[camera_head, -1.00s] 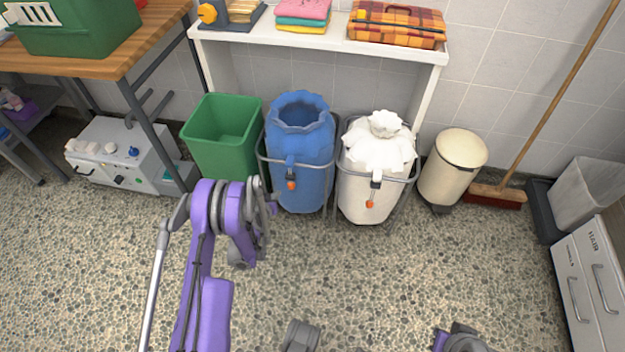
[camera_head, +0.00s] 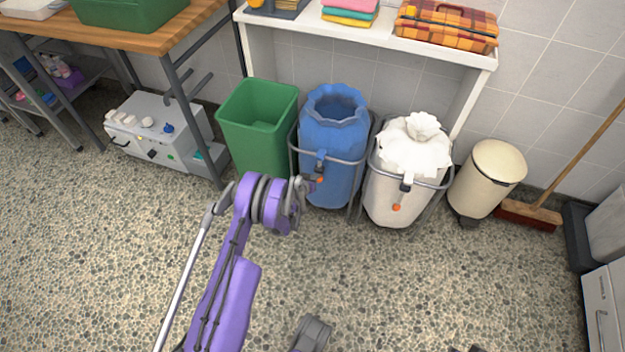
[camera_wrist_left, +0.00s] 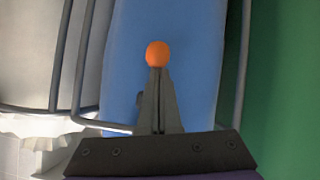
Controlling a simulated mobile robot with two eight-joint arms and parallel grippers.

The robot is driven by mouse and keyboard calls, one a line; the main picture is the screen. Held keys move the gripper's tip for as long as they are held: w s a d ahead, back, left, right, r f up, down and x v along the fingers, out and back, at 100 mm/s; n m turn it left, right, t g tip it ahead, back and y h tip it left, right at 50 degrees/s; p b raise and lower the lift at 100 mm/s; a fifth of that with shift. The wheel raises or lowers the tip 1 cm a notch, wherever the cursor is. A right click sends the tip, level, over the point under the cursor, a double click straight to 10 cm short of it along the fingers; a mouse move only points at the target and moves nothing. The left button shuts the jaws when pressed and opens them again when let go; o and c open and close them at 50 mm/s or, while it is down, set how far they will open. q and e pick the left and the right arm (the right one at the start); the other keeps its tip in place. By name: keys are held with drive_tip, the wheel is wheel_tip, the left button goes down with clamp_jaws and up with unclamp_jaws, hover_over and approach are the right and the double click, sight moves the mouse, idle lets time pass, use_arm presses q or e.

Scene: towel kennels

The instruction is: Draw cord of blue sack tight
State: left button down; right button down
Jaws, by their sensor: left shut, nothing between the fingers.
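The blue sack (camera_head: 334,135) stands open-mouthed in a grey wire frame, its rim gathered in loose folds. A dark cord lock with an orange ball (camera_head: 320,180) hangs at its front. My left gripper (camera_head: 309,186) is in front of the sack, just left of the ball. In the left wrist view the left fingers (camera_wrist_left: 158,75) are shut together and empty. The orange ball (camera_wrist_left: 157,54) shows right at their tips, against the blue cloth. I cannot tell whether they touch.
A green bin (camera_head: 257,125) stands close left of the sack. A white sack (camera_head: 408,185), its top bunched, stands in its own frame on the right, beside a cream pedal bin (camera_head: 488,180). A white shelf (camera_head: 365,35) is above. The speckled floor in front is open.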

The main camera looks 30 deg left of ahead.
use_arm(q)
wheel_tip(320, 180, down, 5)
drive_tip(key=b, duration=0.3)
drive_tip(key=shift+s+d+b, duration=0.1)
drive_tip(key=shift+b, duration=0.2)
idle(0.3)
